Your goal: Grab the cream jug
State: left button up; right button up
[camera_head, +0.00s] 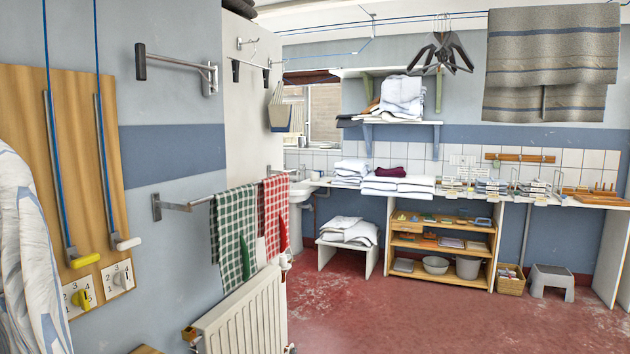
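I cannot make out a cream jug anywhere in the head view. A grey bowl (435,265) and a grey tub (468,267) stand on the bottom shelf of the wooden shelf unit (446,281), but neither looks like a jug. Small items on the far counter (563,199) are too small to tell apart. Neither of my grippers is in view.
A white radiator (245,315) and a rail with green (234,235) and red (275,215) checked towels stand close on the left. A low white bench (347,249) with folded linen and a grey step stool (552,280) are farther back. The red floor (430,325) is clear.

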aim_at(314, 176)
jog(key=i+l+z, duration=0.25)
jog(key=i+l, duration=0.35)
jog(key=i, duration=0.15)
jog(key=i+j+z, duration=0.1)
jog(key=i+z, duration=0.35)
jog(key=i, duration=1.95)
jog(key=i+j+u, duration=0.25)
jog(key=i, duration=0.4)
jog(key=i+l+u, duration=0.1)
jog(key=i+u, duration=0.15)
jog(key=i, duration=0.35)
jog(key=i+l+u, duration=0.25)
jog(key=i, duration=0.4)
jog(key=i+l+u, duration=0.1)
jog(key=i+u, duration=0.15)
jog(key=i, duration=0.35)
jog(key=i+j+u, duration=0.25)
jog(key=i, duration=0.5)
jog(key=i+l+u, duration=0.2)
jog(key=i, duration=0.55)
jog(key=i+u, duration=0.25)
jog(key=i, duration=0.5)
